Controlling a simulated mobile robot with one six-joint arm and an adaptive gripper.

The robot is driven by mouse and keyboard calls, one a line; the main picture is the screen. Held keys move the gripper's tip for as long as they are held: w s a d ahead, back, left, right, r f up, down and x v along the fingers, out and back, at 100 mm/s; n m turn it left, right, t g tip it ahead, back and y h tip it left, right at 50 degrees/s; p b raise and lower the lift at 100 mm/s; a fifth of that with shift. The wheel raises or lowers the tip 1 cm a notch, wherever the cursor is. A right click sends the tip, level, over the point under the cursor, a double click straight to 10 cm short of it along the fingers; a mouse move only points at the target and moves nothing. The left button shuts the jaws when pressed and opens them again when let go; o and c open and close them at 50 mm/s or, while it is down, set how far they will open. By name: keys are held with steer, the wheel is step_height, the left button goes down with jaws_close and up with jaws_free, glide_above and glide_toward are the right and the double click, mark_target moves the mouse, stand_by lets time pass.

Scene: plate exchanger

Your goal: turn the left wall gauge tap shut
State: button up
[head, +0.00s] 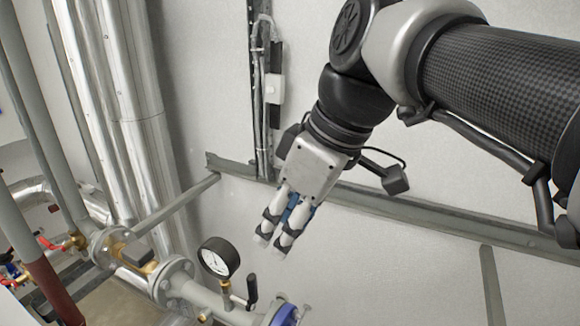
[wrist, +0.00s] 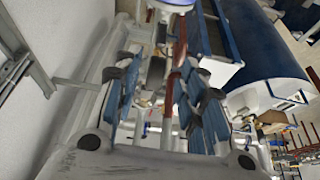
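One round pressure gauge (head: 218,258) with a white dial and black rim stands on a brass stem above a grey pipe in the head view. A black tap lever (head: 252,287) stands nearly upright just right of the stem. My gripper (head: 277,240) is above and to the right of the gauge, pointing down and apart from gauge and lever. In the wrist view its two blue and black fingers (wrist: 160,95) are spread, with nothing held between them. I cannot make out the gauge or lever clearly in the wrist view.
Shiny lagged pipes (head: 120,100) rise at the left. A grey wall rail (head: 430,216) runs behind my gripper. A large blue cylinder (wrist: 262,50) shows in the wrist view.

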mark_target(255, 278)
steer(key=x, duration=0.8)
steer(key=b+x, duration=0.1)
steer(key=x, duration=0.8)
steer(key=shift+s+a+r, duration=0.1)
steer(key=shift+s+a, duration=0.05)
steer(key=shift+a, duration=0.05)
steer(key=shift+c, duration=0.2)
jaws_close()
